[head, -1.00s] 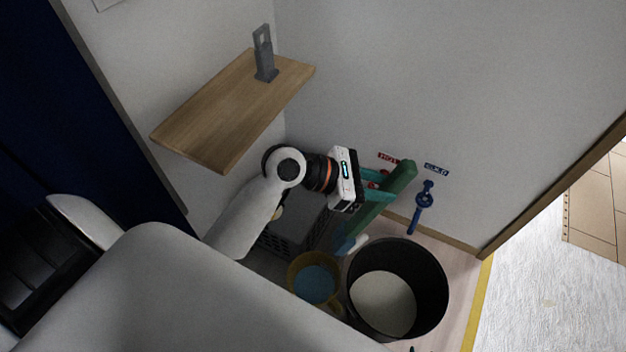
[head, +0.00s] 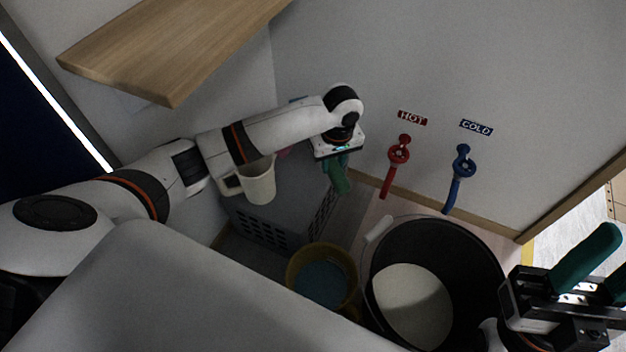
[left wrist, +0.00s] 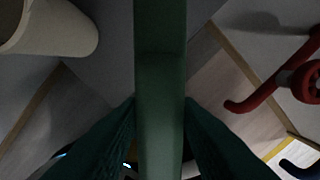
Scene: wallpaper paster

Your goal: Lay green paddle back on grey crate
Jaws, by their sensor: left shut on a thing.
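My left gripper (head: 340,178) points down beside the far right end of the grey crate (head: 262,232). In the left wrist view it is shut on the green paddle (left wrist: 160,95), which runs lengthwise between the dark green fingers. In the head view the paddle is hard to tell from the green fingers, and its lower end is not clear. I cannot tell whether it touches the crate. A cream mug (head: 259,184) shows at the crate's top, partly behind my left arm. My right gripper (head: 598,268) is at the lower right, its green fingers apart and empty.
A black bucket (head: 482,262) with pale contents and a yellow bucket (head: 293,272) with blue contents stand in front. Red (head: 398,155) and blue (head: 462,165) taps are on the wall to the right. A wooden shelf (head: 165,45) juts out at upper left.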

